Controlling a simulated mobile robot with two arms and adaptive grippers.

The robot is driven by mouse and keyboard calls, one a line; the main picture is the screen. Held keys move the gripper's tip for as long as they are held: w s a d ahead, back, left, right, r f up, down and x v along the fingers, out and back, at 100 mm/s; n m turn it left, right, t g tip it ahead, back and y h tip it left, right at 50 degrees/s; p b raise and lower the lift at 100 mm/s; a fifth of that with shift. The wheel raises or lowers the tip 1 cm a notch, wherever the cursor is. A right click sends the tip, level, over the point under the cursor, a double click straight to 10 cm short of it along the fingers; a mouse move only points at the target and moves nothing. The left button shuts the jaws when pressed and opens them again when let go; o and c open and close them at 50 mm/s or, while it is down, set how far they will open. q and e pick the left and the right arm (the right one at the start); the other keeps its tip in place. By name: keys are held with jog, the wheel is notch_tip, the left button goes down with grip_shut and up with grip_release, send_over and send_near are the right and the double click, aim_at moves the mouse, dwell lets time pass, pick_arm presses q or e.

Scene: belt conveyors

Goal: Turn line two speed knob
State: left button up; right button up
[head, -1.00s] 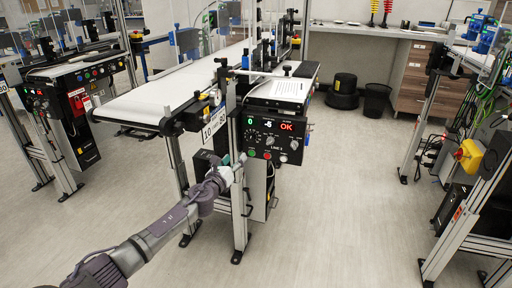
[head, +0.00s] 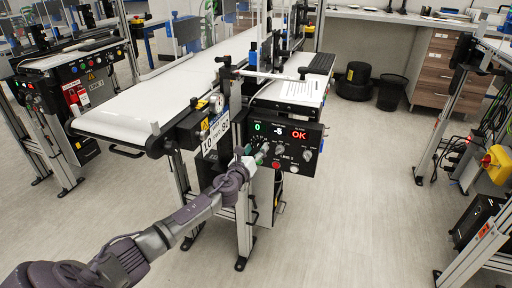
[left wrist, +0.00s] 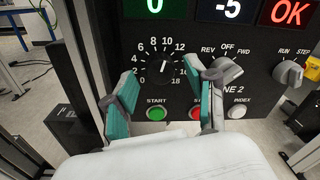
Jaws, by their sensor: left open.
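The line two control panel (head: 290,142) faces me on the front of the middle conveyor. In the left wrist view, the speed knob (left wrist: 163,73) is a dark knob with a light pointer line, inside a dial numbered 0 to 18. My left gripper (left wrist: 165,80) is open, with one teal-padded finger on each side of the knob. I cannot tell whether either pad touches it. In the head view my left gripper (head: 257,153) is at the panel's left side and hides part of the dial. My right gripper is not in view.
A green START button (left wrist: 157,114), a partly hidden red button (left wrist: 196,114) and a REV/OFF/FWD switch (left wrist: 224,72) lie close to the fingers. The displays above read 0, -5 and OK. A clipboard paper (head: 304,91) lies above the panel.

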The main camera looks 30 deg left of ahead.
pick_arm(q)
jog(key=shift+s, duration=0.1)
jog(key=shift+c, duration=0.5)
grip_shut()
jog(key=shift+n, duration=0.3)
jog(key=shift+n+b, duration=0.6)
jog(key=shift+n, duration=0.7)
jog(key=shift+n+b, duration=0.3)
jog(key=shift+n, duration=1)
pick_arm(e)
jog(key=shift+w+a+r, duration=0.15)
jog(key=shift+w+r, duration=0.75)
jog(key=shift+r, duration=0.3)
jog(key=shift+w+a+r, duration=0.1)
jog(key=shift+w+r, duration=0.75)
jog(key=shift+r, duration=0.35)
